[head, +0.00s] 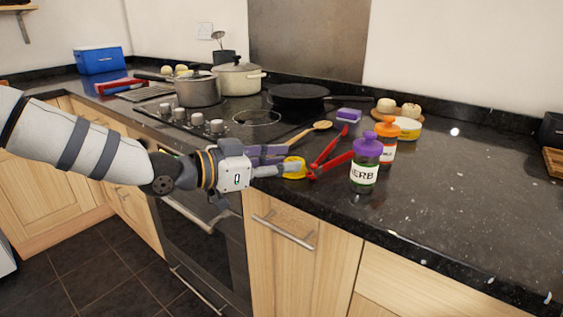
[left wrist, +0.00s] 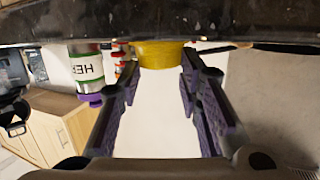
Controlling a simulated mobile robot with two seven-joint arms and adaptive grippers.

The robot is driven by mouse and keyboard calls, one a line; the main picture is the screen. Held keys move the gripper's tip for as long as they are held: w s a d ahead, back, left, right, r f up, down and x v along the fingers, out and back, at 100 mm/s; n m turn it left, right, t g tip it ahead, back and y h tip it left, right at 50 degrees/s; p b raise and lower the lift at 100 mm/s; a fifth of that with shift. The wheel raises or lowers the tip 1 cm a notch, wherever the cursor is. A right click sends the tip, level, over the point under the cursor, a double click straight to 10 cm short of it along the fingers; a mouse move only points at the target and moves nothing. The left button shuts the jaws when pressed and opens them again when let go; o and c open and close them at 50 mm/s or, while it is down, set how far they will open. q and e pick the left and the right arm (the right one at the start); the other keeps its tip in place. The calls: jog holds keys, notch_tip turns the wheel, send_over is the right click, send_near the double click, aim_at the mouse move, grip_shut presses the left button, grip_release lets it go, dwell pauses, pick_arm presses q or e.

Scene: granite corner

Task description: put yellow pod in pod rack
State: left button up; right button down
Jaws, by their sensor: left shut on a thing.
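The yellow pod (head: 296,168) is at the front edge of the dark counter, at the tips of my left gripper (head: 285,163). In the left wrist view the yellow pod (left wrist: 160,55) sits between the two purple-padded fingertips of my left gripper (left wrist: 161,62), which is shut on it. The pod's underside is hidden, so I cannot tell whether it touches the counter. I cannot make out a pod rack in either view. My right gripper is not in view.
A wooden spoon (head: 308,132), pan (head: 298,96) and yellow tin (head: 409,128) are farther back. The right counter (head: 455,190) is mostly clear.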

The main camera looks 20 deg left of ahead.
pick_arm(q)
jog(key=shift+f, duration=0.1)
jog(key=o, duration=1.1)
jog(key=shift+c, duration=0.2)
